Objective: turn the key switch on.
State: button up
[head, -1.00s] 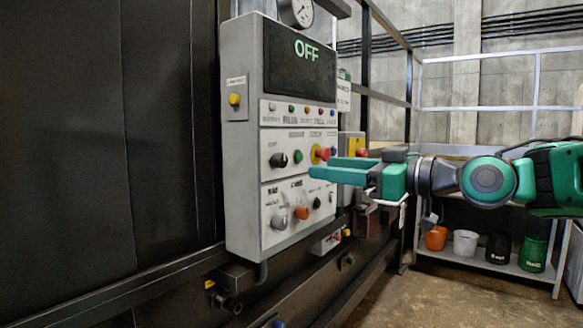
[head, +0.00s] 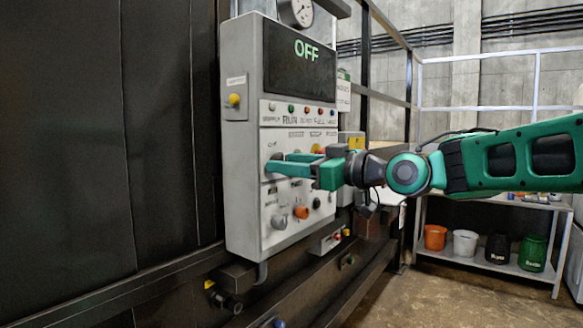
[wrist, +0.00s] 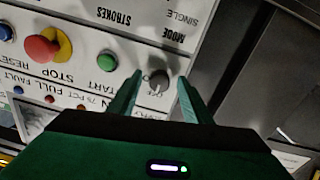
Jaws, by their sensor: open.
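The key switch (wrist: 158,82) is a dark round knob with a pale mark, next to the green start button (wrist: 107,61) in the wrist view. In the head view my gripper hides it at the left of the panel's upper control row. My gripper (head: 273,162) is open, its fingers reaching to the white panel face. In the wrist view one finger lies on each side of the knob, with gaps showing; whether either touches it I cannot tell. The display (head: 300,62) reads OFF.
A red emergency stop on yellow (wrist: 48,44) sits beyond the green button. Below are a grey knob (head: 279,222), an orange knob (head: 301,212) and a black one (head: 316,203). A yellow button (head: 234,100) is on the box's side. A shelf with buckets (head: 434,238) stands at right.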

jog(key=c, duration=1.1)
jog(key=shift+o, duration=0.2)
jog(key=shift+d, duration=0.15)
